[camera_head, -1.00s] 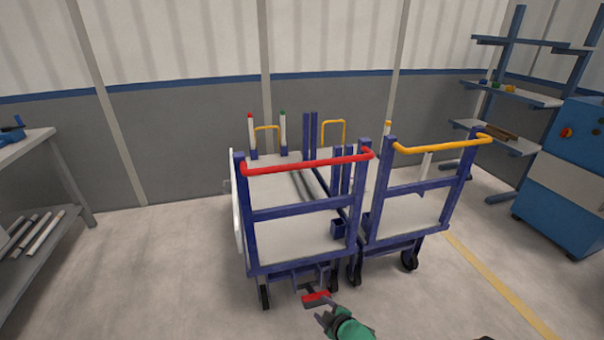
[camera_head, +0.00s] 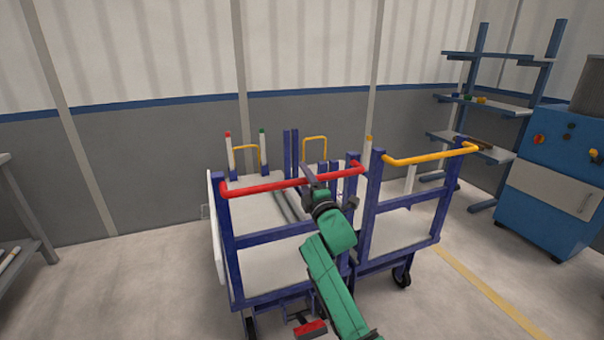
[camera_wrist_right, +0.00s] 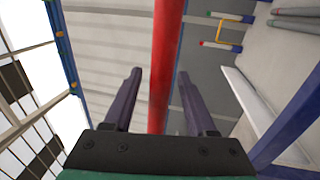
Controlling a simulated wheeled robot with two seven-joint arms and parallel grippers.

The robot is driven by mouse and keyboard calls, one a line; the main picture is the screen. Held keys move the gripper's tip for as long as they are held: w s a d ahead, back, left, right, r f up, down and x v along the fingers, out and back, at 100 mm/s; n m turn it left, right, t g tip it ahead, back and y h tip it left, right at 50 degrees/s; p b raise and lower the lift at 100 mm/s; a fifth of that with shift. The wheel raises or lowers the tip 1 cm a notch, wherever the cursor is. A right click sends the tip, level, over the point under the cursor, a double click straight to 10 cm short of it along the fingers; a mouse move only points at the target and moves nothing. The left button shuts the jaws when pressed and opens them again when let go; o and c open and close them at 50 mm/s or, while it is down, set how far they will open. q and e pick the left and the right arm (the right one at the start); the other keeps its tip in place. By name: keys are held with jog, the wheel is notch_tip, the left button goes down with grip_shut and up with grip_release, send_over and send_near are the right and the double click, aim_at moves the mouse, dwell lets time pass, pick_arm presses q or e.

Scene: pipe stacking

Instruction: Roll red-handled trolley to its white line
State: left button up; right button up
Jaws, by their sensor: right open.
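The red-handled trolley has a blue frame, a grey deck and a red bar handle (camera_head: 260,186), which runs across its near end. My right gripper (camera_head: 309,172) is open at the right half of this handle. In the right wrist view the red handle (camera_wrist_right: 166,60) runs between my two open fingers (camera_wrist_right: 158,85), with space on both sides; I cannot tell how deep it sits. A red foot pedal (camera_head: 311,329) shows low at the trolley's near end. My left gripper is not in view. No white floor line is visible.
A trolley with a yellow handle (camera_head: 430,155) stands close on the right. A blue cabinet (camera_head: 550,190) and shelf rack (camera_head: 487,104) are at the right. A grey bench (camera_head: 28,215) is at the left. A yellow floor line (camera_head: 490,292) runs at the right.

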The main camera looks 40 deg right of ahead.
jog(key=shift+x, duration=0.9)
grip_shut()
jog(key=shift+f, duration=0.1)
dwell(0.6)
